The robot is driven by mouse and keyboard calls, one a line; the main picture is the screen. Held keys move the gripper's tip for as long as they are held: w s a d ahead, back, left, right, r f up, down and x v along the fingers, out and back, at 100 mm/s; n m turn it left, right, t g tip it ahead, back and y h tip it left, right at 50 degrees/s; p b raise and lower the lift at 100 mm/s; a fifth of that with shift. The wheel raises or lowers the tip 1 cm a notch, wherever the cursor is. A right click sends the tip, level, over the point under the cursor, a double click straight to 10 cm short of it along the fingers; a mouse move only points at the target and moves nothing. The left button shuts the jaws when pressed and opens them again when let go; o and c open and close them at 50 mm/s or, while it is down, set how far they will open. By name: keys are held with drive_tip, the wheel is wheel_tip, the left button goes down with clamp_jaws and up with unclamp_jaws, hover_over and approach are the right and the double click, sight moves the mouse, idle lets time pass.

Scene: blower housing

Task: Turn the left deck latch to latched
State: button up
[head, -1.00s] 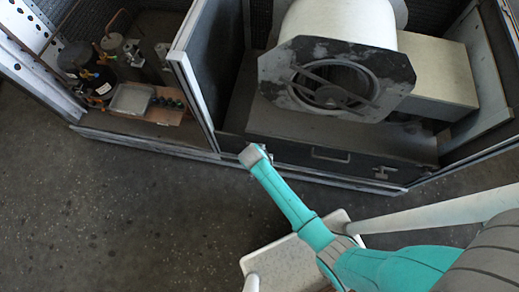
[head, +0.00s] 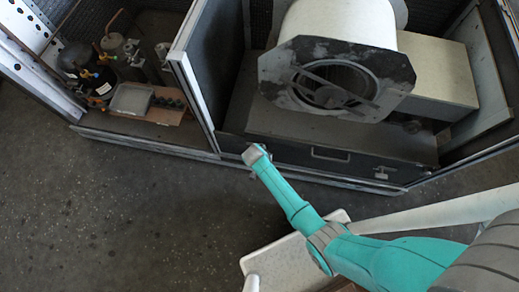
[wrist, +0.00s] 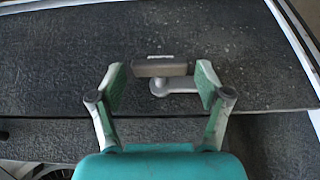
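The left deck latch (wrist: 180,86) shows in the wrist view as a light metal lever with a grey-brown bar-shaped grip (wrist: 160,67) across its left end. It sits on the dark, scuffed deck front. My gripper (wrist: 162,82) is open, one finger to the left and one to the right of the grip, with gaps on both sides. In the head view my gripper (head: 255,156) is at the deck's left front, and it and the arm hide most of this latch.
In the head view, a deck handle (head: 330,156) and a second latch (head: 381,173) are to the right. The blower housing (head: 340,80) stands above the deck. A cabinet post (head: 195,105) is close on the left, beside a bay with canisters and a grey tray (head: 131,99).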

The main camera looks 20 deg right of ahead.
clamp_jaws()
